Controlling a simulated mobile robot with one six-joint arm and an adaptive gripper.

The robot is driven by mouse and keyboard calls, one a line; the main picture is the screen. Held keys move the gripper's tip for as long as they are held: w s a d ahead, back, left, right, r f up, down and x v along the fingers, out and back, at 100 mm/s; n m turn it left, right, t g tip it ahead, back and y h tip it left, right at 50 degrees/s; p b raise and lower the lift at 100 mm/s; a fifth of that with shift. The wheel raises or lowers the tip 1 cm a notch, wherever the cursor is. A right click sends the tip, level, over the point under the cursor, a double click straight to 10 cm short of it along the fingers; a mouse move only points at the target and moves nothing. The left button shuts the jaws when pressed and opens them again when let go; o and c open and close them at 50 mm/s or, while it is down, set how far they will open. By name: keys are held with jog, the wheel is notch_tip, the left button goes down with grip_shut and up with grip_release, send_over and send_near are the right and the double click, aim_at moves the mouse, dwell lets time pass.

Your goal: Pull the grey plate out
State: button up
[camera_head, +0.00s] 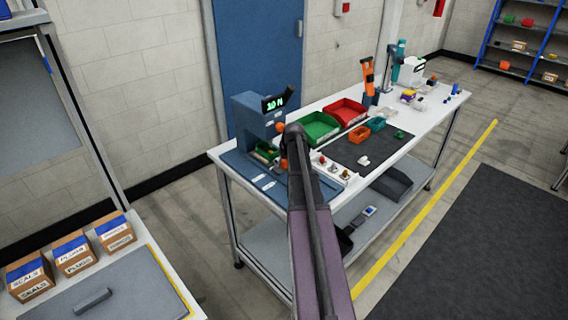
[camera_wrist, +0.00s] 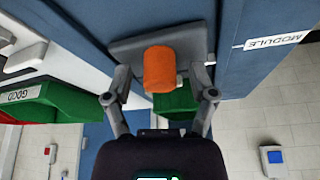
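The grey plate (camera_wrist: 190,36) shows in the wrist view, set against a blue fixture (camera_wrist: 240,72), with an orange cylindrical knob (camera_wrist: 160,69) standing out from it. My gripper (camera_wrist: 166,74) is open, with one finger on each side of the knob. Gaps show between the fingers and the knob, wider on the right. In the head view my arm reaches to the blue bench fixture (camera_head: 249,112) with a "10 N" display. My gripper and the plate are hidden there behind my arm. Orange knobs (camera_head: 284,163) show beside the arm's end.
A green bin (camera_head: 319,129) and a red bin (camera_head: 346,112) stand right of the fixture on the white bench (camera_head: 425,135). The green bin marked GOOD also shows left in the wrist view (camera_wrist: 50,102). A MODULE label (camera_wrist: 277,41) is on the blue surface. Small parts lie nearby.

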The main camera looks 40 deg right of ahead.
aim_at(327, 198)
grip_shut()
jog(key=shift+s, duration=0.1)
jog(key=s, duration=0.7)
jog(key=s+d, duration=0.1)
jog(key=s, duration=1.4)
jog(key=shift+d, duration=0.3)
jog(key=shift+f, duration=0.1)
jog(key=shift+o, duration=0.2)
grip_release()
jog(key=shift+s+d, duration=0.1)
